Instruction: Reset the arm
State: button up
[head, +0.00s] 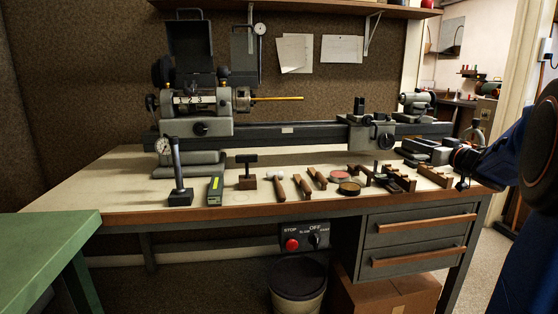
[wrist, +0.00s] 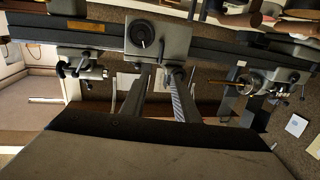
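My arm reaches in from the right edge in the head view, dark blue and black with an orange ring, low over the bench's right end. Its fingers are hard to make out there against the dark parts of the bench. In the wrist view my gripper (wrist: 161,72) shows two grey fingers standing apart, one with a ribbed inner face. Nothing is seen between them except the background. The broad grey gripper body fills the bottom of that view. The lathe (head: 290,133) lies behind, and in the wrist view it appears upside down.
The workbench (head: 120,195) bears a dial gauge stand (head: 177,180), a green-labelled box (head: 215,190), small hammers, a red tin (head: 341,175) and wooden blocks along its front. A green table (head: 45,232) stands at left. A bin (head: 297,285) is below.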

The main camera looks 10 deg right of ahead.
jog(key=s+a+m+g+h, duration=0.2)
jog(key=s+a+m+h, duration=0.2)
jog(key=s+a+h, duration=0.25)
jog(key=s+a+f+g+y, duration=0.1)
jog(key=s+a+f+g, duration=0.2)
jog(key=s+a+f, duration=0.4)
jog(key=s+a+f+n+g+y, duration=0.1)
jog(key=s+a+f+g, duration=0.3)
jog(key=s+a+f, duration=0.4)
jog(key=s+a+f+g+y, duration=0.1)
jog(key=s+a+f+g, duration=0.3)
jog(key=s, duration=1.3)
jog(key=a+f, duration=0.3)
jog(key=f, duration=0.2)
jog(key=shift+s+a+f+n, duration=0.2)
jog(key=shift+s+f+n, duration=0.05)
jog(key=shift+f+n, duration=0.15)
